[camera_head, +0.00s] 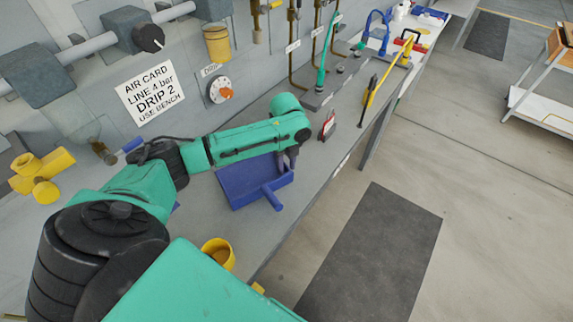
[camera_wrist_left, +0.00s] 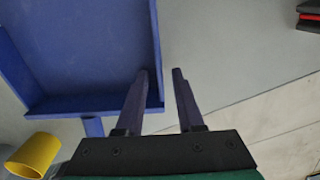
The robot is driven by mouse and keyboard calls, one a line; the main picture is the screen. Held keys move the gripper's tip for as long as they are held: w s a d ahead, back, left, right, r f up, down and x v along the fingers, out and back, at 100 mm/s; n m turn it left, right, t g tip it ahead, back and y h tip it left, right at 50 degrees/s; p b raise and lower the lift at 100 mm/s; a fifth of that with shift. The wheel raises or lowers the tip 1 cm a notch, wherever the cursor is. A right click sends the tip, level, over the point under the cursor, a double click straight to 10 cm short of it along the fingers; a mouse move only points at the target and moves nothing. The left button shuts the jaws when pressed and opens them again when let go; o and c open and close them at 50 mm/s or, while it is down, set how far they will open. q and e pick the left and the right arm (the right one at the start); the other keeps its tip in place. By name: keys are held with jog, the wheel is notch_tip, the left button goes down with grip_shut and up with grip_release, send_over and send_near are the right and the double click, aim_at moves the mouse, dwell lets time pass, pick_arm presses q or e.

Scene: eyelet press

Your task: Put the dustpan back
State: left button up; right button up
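The blue dustpan (camera_head: 238,186) lies on the grey bench, its tray under my left arm and its short handle pointing toward the bench's front edge. In the wrist view the dustpan (camera_wrist_left: 85,50) fills the upper left. My left gripper (camera_head: 291,157) is at the tray's right side. In the wrist view the fingers of my left gripper (camera_wrist_left: 161,72) are spread apart. One finger is over the inside of the tray and the other is outside, with the side wall between them and a gap showing. My right gripper is not in view.
A yellow cup (camera_head: 218,252) stands near the bench's front edge. A red and black item (camera_head: 328,125) stands to the right of the gripper. A wall panel with a dial (camera_head: 220,89) and a sign (camera_head: 150,92) rises behind. Hanging tools are farther along.

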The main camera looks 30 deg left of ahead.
pick_arm(q)
notch_tip(320, 180, up, 12)
jog(key=b, duration=0.2)
dwell(0.4)
jog(key=shift+w, duration=0.1)
